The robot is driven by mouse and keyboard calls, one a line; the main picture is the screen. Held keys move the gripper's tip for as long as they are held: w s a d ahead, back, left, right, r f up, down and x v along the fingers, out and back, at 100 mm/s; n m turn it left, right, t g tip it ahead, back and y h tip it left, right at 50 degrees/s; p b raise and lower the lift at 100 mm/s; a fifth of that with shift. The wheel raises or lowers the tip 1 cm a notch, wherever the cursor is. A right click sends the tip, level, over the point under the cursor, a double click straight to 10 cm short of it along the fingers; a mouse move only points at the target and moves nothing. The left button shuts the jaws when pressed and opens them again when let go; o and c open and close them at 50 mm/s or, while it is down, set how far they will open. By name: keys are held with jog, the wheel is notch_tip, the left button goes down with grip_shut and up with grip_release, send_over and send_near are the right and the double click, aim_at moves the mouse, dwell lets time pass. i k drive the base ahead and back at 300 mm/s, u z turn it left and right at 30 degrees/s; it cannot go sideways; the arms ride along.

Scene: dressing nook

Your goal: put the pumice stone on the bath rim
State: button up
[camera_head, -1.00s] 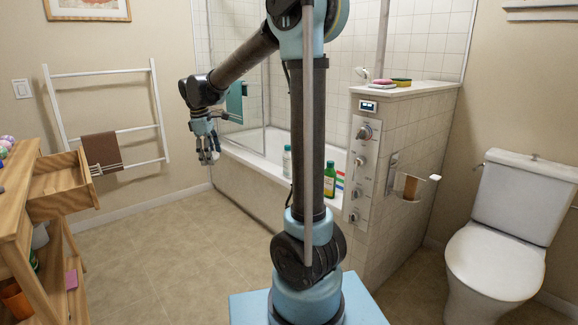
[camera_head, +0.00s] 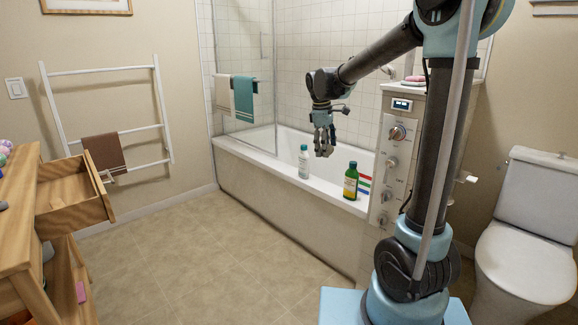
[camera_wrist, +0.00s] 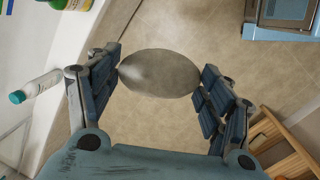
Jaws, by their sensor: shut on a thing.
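The pumice stone (camera_wrist: 159,73) is a grey, smooth oval held between the two fingers in the wrist view. My gripper (camera_wrist: 159,82) is shut on it, a finger pad at each end. The bath rim (camera_head: 262,159) is a long white ledge along the front of the tub. In the wrist view the rim (camera_wrist: 73,48) passes at the left, with floor seen beneath the stone.
A white bottle with a teal cap (camera_head: 304,163) and a green bottle (camera_head: 351,181) stand on the rim, with coloured strips beside the green one. A glass screen with towels (camera_head: 244,95) covers the far left end. An open wooden drawer (camera_head: 75,192) juts out left.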

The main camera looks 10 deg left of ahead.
aim_at(323, 186)
jog(key=z, duration=0.1)
jog(key=i, duration=1)
jog(key=u, duration=0.05)
